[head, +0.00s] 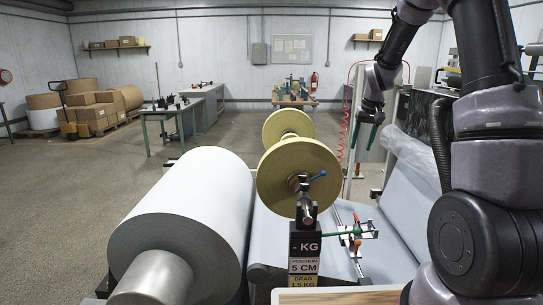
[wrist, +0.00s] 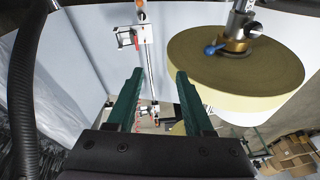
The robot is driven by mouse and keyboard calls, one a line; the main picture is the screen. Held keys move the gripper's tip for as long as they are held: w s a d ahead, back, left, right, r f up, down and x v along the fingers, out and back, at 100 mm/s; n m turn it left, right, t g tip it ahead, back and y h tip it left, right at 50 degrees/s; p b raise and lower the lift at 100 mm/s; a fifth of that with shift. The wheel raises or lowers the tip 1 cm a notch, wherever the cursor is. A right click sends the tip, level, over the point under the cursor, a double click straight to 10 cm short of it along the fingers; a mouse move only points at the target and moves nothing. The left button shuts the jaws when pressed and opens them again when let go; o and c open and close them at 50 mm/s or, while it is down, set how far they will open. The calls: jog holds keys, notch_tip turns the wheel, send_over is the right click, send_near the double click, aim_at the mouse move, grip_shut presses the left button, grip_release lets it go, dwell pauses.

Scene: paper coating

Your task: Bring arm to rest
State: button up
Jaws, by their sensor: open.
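My gripper (head: 369,131) hangs from my arm at the right of the head view, fingers pointing down, with nothing between them. In the wrist view my gripper (wrist: 155,90) shows two green fingers, spread apart and empty. In the head view the gripper is up and to the right of the yellowish rolls and above the paper web. In the wrist view the near yellowish roll (wrist: 225,75) lies to the right of the fingers, apart from them as far as I can tell.
A big white paper roll (head: 190,215) fills the left front. Two yellowish rolls (head: 275,178) sit on a shaft with a blue-handled lever. A rail with a green-and-red-handled clamp (head: 352,233) crosses the web. A green table (head: 170,115) and a pallet of boxes (head: 95,112) stand farther back. Open floor lies left.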

jog(key=s+a+r+m+t, duration=0.1)
jog(key=s+a+r+t, duration=0.15)
jog(key=s+r, duration=1.25)
jog(key=s+a+r+t, duration=0.1)
jog(key=s+r, duration=0.1)
jog(key=s, duration=0.6)
jog(key=s+a+r+m+t+y, duration=0.1)
jog(key=s+a, duration=0.1)
jog(key=s, duration=0.6)
jog(key=shift+s+a+r, duration=0.2)
jog(key=shift+s+r, duration=0.15)
